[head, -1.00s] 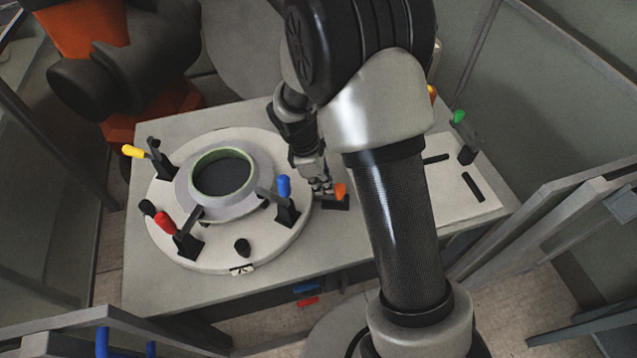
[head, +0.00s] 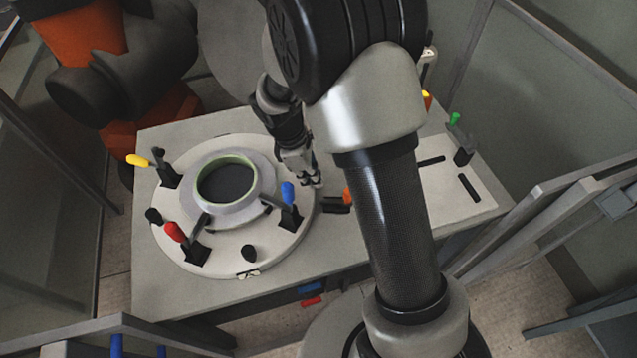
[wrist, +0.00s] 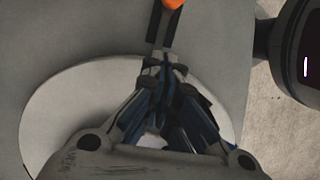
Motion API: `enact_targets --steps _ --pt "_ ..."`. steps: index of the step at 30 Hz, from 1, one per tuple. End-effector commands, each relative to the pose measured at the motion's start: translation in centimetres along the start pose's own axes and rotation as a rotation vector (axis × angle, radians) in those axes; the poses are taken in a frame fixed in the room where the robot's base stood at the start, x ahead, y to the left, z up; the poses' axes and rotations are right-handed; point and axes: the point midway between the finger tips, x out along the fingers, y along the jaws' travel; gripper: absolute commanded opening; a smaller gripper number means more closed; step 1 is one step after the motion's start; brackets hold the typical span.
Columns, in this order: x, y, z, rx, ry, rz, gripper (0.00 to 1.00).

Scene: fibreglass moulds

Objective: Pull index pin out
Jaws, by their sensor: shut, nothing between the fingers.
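The index pin shows as an orange knob (head: 347,195) at a black block (head: 335,206), just right of the round white turntable (head: 170,235). My arm partly covers the knob in the head view. My gripper (head: 317,183) is at the turntable's right edge, left of the knob and apart from it. In the wrist view the gripper (wrist: 160,63) has its fingertips together and empty. They point toward two dark rails, with the orange knob (wrist: 173,3) beyond, cut by the top edge. I cannot tell how far the pin sits in its hole.
The turntable carries a ring mould (head: 250,195) and clamps with yellow (head: 138,160), red (head: 174,232) and blue (head: 288,192) handles. A white slotted plate (head: 450,195) and green-handled clamp (head: 455,119) lie right. An orange robot (head: 85,35) stands behind left.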

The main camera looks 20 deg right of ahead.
Motion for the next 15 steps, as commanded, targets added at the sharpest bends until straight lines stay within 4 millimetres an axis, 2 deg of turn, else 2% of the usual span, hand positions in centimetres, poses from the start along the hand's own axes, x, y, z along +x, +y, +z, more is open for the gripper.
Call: enact_targets --steps 1,6,10,15 --pt "-1.5 0.1 0.0 0.0 0.001 0.003 0.0" --pt "-4.0 0.0 0.0 0.001 0.001 0.001 0.0" --pt "-4.9 0.0 0.0 0.0 0.0 0.0 0.0" --pt "-5.1 0.0 0.0 0.0 0.0 0.0 0.0"
